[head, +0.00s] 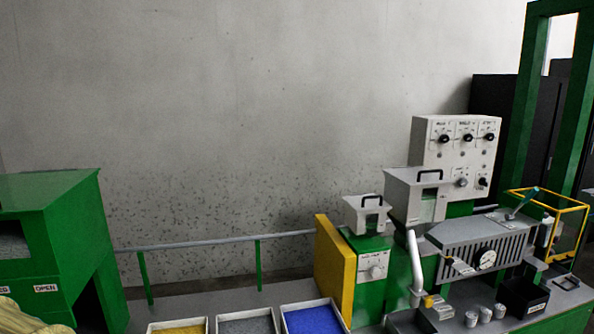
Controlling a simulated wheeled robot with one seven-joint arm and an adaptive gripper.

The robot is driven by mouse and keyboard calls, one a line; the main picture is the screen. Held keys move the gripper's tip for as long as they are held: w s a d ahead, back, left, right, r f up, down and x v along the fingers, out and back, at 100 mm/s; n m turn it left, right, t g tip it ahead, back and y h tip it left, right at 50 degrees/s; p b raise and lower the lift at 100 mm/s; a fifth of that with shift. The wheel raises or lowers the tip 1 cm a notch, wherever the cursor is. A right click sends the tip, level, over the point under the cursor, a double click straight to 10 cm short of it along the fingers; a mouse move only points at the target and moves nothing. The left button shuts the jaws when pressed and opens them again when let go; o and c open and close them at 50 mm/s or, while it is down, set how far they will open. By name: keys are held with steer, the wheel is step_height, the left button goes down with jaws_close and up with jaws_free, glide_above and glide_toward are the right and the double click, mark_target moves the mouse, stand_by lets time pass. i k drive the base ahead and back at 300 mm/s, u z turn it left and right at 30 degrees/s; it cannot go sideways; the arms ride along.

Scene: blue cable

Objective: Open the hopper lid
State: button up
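A large pale grey hopper (408,205) stands on the green machine at the right. Its flat lid (403,175) carries a black handle (430,174) and looks shut, lying across the top. A smaller grey hopper (362,216) stands to its left on a green block with a dial. It also has a black handle (372,199) at its top, and its lid looks shut. My gripper is not in view.
A white control panel (455,150) stands behind the large hopper. A yellow plate (335,268), a white pipe (415,262) and a yellow-framed guard (566,225) surround the machine. Trays, including one of blue pellets (313,320), lie in front. A green cabinet (75,235) is left.

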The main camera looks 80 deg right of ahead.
mark_target(412, 176)
steer(key=z, duration=3.25)
steer(key=k, duration=0.5)
steer(key=z, duration=0.55)
steer(key=i, duration=0.8)
steer(key=u, duration=1.7)
steer(key=i, duration=0.2)
steer(key=z, duration=0.15)
